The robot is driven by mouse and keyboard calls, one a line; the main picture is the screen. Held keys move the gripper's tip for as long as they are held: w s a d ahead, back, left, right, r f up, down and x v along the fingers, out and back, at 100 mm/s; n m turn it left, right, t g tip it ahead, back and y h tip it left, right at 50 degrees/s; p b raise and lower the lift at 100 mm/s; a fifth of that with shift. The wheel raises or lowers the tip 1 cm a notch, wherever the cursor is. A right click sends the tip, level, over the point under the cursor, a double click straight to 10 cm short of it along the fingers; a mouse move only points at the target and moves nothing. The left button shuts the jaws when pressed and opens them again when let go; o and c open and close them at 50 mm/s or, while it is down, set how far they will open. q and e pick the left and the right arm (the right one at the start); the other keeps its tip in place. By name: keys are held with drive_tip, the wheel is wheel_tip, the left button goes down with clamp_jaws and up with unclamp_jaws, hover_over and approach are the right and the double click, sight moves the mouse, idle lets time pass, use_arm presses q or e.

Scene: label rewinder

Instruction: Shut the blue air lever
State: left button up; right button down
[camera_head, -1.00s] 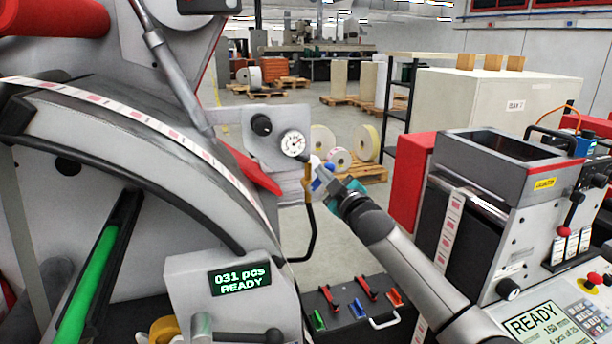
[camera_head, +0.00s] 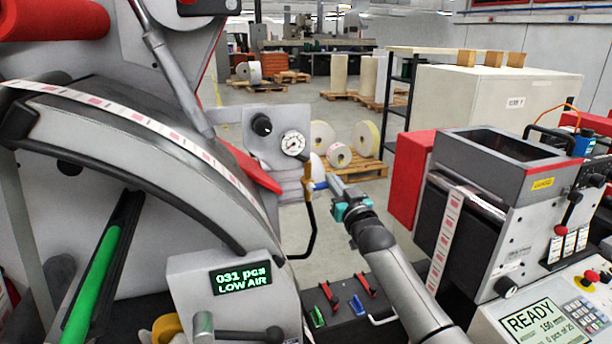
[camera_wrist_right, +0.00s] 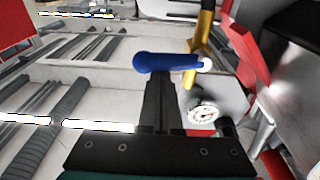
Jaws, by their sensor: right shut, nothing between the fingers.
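The blue air lever (camera_head: 320,185) sticks out sideways from the brass valve (camera_head: 308,184) below the pressure gauge (camera_head: 293,144). In the right wrist view the lever (camera_wrist_right: 165,63) lies nearly level, crosswise to the yellow-brass pipe (camera_wrist_right: 203,38). My right gripper (camera_head: 333,184) is shut and empty, its tips at the lever's outer end. In the wrist view the shut fingers (camera_wrist_right: 160,88) reach up to the lever's underside; I cannot tell whether they touch. The machine display (camera_head: 241,278) reads "031 pcs LOW AIR". My left gripper is not in view.
A black hose (camera_head: 312,235) hangs below the valve. A red guard (camera_head: 255,170) slopes close on its left. A dark toolbox (camera_head: 340,290) stands below, and a grey printer unit (camera_head: 500,190) stands to the right of my arm.

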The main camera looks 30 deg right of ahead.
drive_tip(key=shift+m, duration=0.3)
idle(0.5)
drive_tip(key=s+a+r+p, duration=0.2)
drive_tip(key=s, duration=0.7)
drive_tip(key=shift+r, duration=0.2)
drive_tip(key=shift+a, duration=0.1)
idle(0.8)
